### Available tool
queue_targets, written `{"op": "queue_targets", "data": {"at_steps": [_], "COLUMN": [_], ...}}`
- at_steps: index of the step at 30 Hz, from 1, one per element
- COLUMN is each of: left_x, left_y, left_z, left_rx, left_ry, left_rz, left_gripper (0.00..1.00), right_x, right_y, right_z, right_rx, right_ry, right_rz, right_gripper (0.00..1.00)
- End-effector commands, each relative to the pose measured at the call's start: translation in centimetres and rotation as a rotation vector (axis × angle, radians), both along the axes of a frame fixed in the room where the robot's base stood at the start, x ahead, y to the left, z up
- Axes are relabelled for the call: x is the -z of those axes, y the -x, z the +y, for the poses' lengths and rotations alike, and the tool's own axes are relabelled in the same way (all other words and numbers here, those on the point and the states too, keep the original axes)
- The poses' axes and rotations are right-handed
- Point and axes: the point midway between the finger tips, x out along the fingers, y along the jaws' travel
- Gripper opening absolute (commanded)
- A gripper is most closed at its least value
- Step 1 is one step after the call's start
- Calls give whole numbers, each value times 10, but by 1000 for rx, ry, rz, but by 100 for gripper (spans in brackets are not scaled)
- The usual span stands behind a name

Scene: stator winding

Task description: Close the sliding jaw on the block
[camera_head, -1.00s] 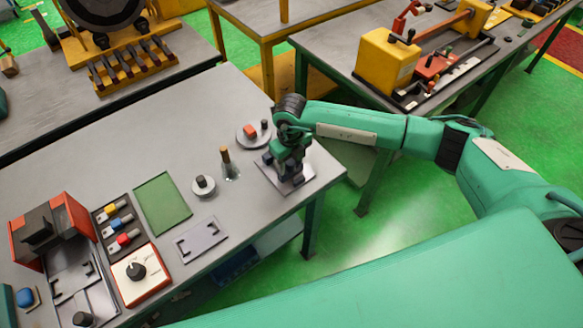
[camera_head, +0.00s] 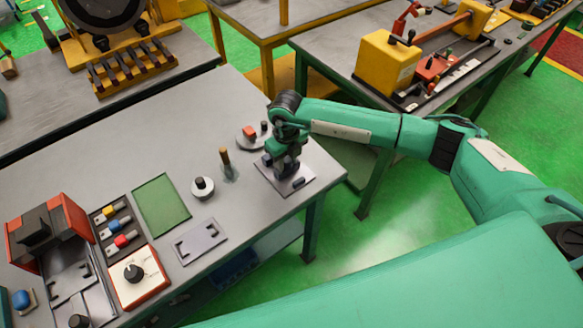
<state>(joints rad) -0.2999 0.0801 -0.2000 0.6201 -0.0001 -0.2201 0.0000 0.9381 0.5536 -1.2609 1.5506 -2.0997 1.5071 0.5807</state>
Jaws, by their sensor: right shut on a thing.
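A flat grey plate (camera_head: 306,171) lies near the right end of the workbench. My right gripper (camera_head: 283,171) points down over it, its fingers low and close to the plate. It is shut on a small dark part that its own body mostly hides. I take this part to be the sliding jaw. A small dark piece (camera_head: 299,183) shows on the plate just to the right front of the gripper, apart from it. I cannot tell whether this piece is the block or part of the fixture. My left gripper is out of view.
Behind the gripper is a round disc with a red block (camera_head: 249,131). To the left stand a wooden-handled tool (camera_head: 225,158) and a round weight with a dark knob (camera_head: 203,187). A green mat (camera_head: 163,204) and a slotted plate (camera_head: 201,240) lie farther left.

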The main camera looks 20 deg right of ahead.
Motion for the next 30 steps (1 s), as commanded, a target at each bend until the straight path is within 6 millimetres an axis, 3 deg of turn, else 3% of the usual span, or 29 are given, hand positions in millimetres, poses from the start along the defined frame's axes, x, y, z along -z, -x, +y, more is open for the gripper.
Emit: {"op": "queue_targets", "data": {"at_steps": [1,5,6,7,12,16,30], "left_x": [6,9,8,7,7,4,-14], "left_y": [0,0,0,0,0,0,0], "left_z": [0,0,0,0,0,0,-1], "left_rx": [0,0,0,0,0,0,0], "left_ry": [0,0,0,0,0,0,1], "left_rz": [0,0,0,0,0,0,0], "left_gripper": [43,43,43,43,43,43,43], "right_x": [11,11,9,9,8,2,-41], "right_y": [2,-3,-3,-3,-3,-3,-5], "right_z": [0,2,2,2,2,2,3], "right_rx": [0,0,0,0,0,-1,-1], "right_ry": [6,7,7,7,7,5,2], "right_rz": [12,12,13,13,12,13,6], "right_gripper": [18,18,37,40,40,49,49]}}
